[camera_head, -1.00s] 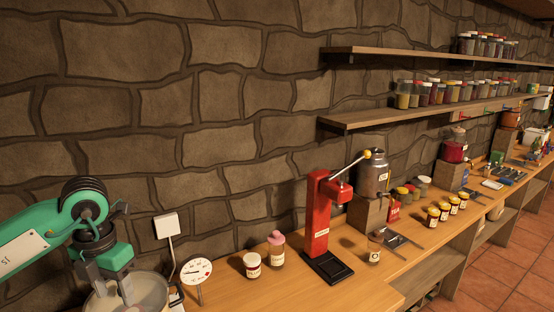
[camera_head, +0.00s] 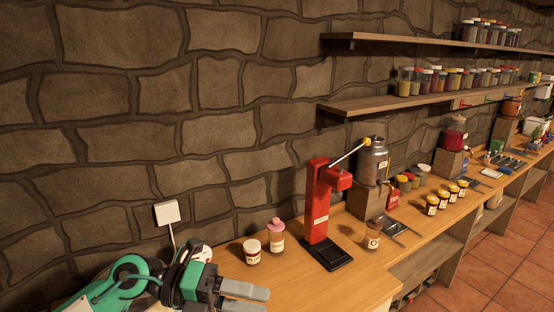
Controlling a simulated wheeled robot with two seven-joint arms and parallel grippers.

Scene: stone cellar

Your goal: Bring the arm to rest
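My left arm comes in at the bottom left, low over the near left end of the wooden counter (camera_head: 330,290). Its green and black wrist leads to my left gripper (camera_head: 244,297), whose two grey fingers point right. The fingers are apart with nothing seen between them; the lower one is cut by the bottom edge. The round dial gauge (camera_head: 205,254) is mostly hidden behind the gripper. My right gripper is not in view.
A white-lidded jar (camera_head: 252,252) and a pink-topped jar (camera_head: 276,236) stand just beyond the gripper. A red lever press (camera_head: 318,205) and a labelled glass jar (camera_head: 372,236) stand further right. The counter front right of the gripper is clear. Shelves (camera_head: 400,101) hang above.

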